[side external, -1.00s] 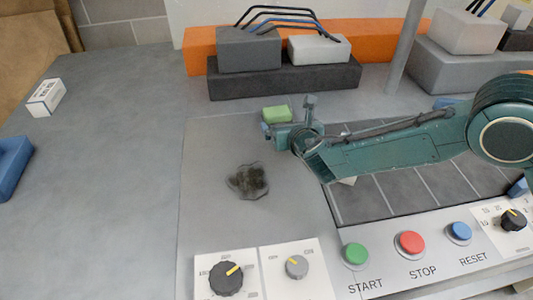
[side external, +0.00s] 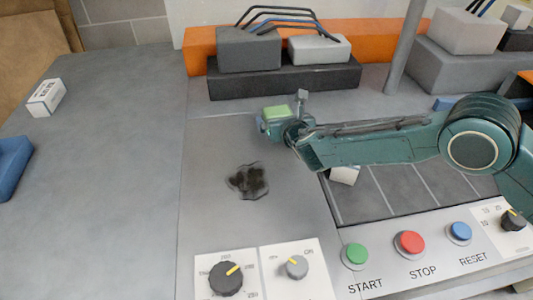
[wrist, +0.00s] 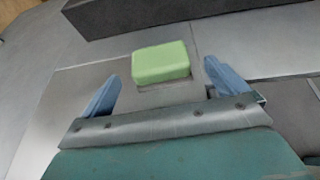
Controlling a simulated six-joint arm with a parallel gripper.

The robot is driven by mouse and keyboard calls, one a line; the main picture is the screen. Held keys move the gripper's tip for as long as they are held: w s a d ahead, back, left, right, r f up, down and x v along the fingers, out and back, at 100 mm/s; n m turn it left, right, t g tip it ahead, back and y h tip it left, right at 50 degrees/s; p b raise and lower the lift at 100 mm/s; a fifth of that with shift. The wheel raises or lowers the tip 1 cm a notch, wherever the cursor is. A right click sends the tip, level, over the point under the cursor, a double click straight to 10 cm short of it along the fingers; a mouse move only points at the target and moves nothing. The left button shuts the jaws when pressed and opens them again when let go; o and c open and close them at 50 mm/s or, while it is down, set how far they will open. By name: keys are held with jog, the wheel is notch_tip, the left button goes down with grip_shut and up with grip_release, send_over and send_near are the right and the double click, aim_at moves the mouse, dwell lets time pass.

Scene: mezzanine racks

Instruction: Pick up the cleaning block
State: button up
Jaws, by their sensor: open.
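The cleaning block is a light green rectangular block (wrist: 161,63) lying on the grey surface in the wrist view. It also shows in the side external view (side external: 277,112), just beyond my gripper. My gripper (wrist: 162,80) is open, with its two blue fingers wide apart. The block lies ahead of and between the lines of the two fingertips, with gaps on both sides. I cannot tell whether the block's near edge is inside the jaws. In the side external view my gripper (side external: 268,122) partly hides the block's lower side.
A black box (side external: 285,78) stands behind the block. Control knobs (side external: 226,278) and START, STOP and RESET buttons (side external: 410,243) line the front. A small white box (side external: 46,98) lies far left.

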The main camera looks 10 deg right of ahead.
jog(key=shift+w+f, duration=0.3)
jog(key=shift+w, duration=0.35)
jog(key=shift+c, duration=0.5)
jog(key=c, duration=1)
